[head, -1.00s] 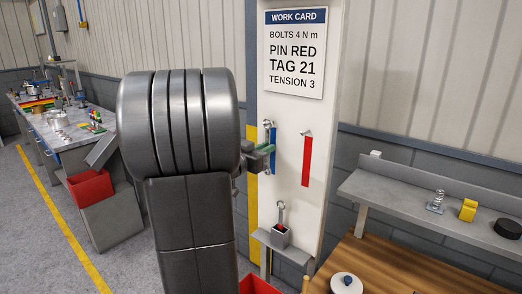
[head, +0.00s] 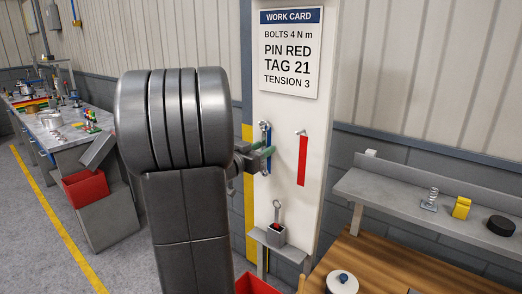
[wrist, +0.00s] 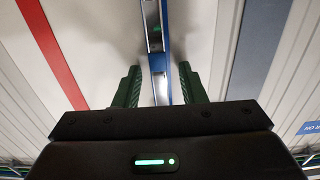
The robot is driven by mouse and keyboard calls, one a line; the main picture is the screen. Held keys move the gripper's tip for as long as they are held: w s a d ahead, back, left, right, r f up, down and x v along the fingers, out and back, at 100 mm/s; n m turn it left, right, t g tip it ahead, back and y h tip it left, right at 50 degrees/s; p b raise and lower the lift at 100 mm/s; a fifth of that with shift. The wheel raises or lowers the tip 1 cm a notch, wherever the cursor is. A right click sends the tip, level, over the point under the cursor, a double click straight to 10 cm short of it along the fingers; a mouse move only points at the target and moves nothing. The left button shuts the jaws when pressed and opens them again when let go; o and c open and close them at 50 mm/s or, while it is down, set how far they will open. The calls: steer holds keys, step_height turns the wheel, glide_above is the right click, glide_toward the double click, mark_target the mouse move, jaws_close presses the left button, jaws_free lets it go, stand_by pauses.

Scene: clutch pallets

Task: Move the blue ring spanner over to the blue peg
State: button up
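A steel ring spanner (head: 265,170) hangs upright against the blue strip on the white post, its upper end at the blue peg (head: 264,125). In the wrist view, its shaft (wrist: 155,45) runs along the blue strip (wrist: 167,75). My gripper (head: 262,158) is at the spanner's shaft, below the peg. In the wrist view, my gripper (wrist: 156,88) is open, with one green finger on each side of the shaft and a gap on both sides. My arm covers part of the post's left side in the head view.
A red strip (head: 302,160) with its peg (head: 302,132) is right of the blue one. Below, a second spanner (head: 277,212) stands in a small grey holder (head: 277,235) on a ledge. A shelf (head: 385,198) juts out at right above a wooden bench (head: 375,255).

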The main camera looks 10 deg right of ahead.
steer(key=shift+a, duration=0.1)
steer(key=b+v, duration=0.2)
steer(key=v, duration=1.1)
steer(key=shift+s+a, duration=0.2)
steer(key=shift+s, duration=0.05)
steer(key=shift+w+d, duration=0.1)
steer(key=p+x, duration=0.2)
steer(key=x, duration=1.1)
steer(key=shift+w+d, duration=0.1)
steer(key=shift+d, duration=0.05)
steer(key=shift+w+b, duration=0.1)
steer(key=shift+b, duration=0.2)
steer(key=shift+s+a+r, duration=0.4)
steer(key=shift+d, duration=0.1)
